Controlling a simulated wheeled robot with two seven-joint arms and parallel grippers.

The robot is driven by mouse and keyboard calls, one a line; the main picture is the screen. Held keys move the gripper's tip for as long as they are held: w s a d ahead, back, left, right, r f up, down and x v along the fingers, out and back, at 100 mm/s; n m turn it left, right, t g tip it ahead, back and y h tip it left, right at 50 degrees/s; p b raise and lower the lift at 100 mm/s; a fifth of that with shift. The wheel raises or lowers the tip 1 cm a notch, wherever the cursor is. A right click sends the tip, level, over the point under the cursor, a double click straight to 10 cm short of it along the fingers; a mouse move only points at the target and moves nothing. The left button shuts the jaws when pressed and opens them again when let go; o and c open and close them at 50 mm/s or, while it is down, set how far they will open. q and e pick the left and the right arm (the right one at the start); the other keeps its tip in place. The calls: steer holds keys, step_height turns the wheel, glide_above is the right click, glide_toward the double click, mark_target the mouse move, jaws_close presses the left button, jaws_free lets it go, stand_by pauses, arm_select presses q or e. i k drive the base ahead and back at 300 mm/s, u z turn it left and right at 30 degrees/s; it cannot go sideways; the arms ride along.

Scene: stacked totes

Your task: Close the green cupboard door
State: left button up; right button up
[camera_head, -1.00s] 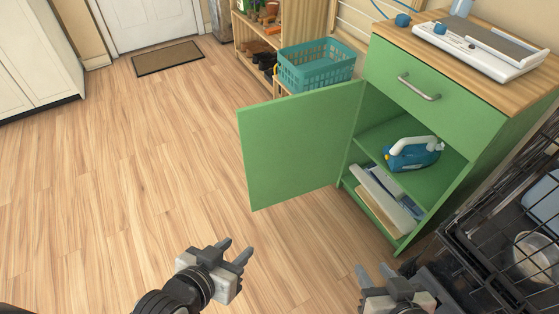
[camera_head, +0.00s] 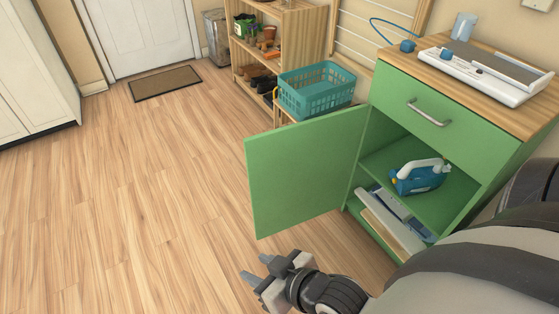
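The green cupboard door (camera_head: 305,170) stands wide open, swung out to the left of the green cupboard (camera_head: 480,140). My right gripper (camera_head: 254,267) is just below the door's lower left corner in the picture. Its two fingers are apart with nothing between them, pointing up and left. I see a gap between it and the door in the picture, but its depth is hard to judge. My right arm covers the lower right of the view and hides part of the cupboard's base. My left gripper is not in view.
A teal basket (camera_head: 316,90) stands behind the door, beside a wooden shelf unit (camera_head: 278,40). The wooden floor (camera_head: 150,190) to the left is clear, with a doormat (camera_head: 166,83) far off.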

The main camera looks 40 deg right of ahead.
mark_target(299, 173)
steer(key=i, duration=3.3)
steer(key=z, duration=5.6)
steer(key=k, duration=0.85)
steer(key=u, duration=1.8)
steer(key=i, duration=0.5)
steer(key=z, duration=0.05)
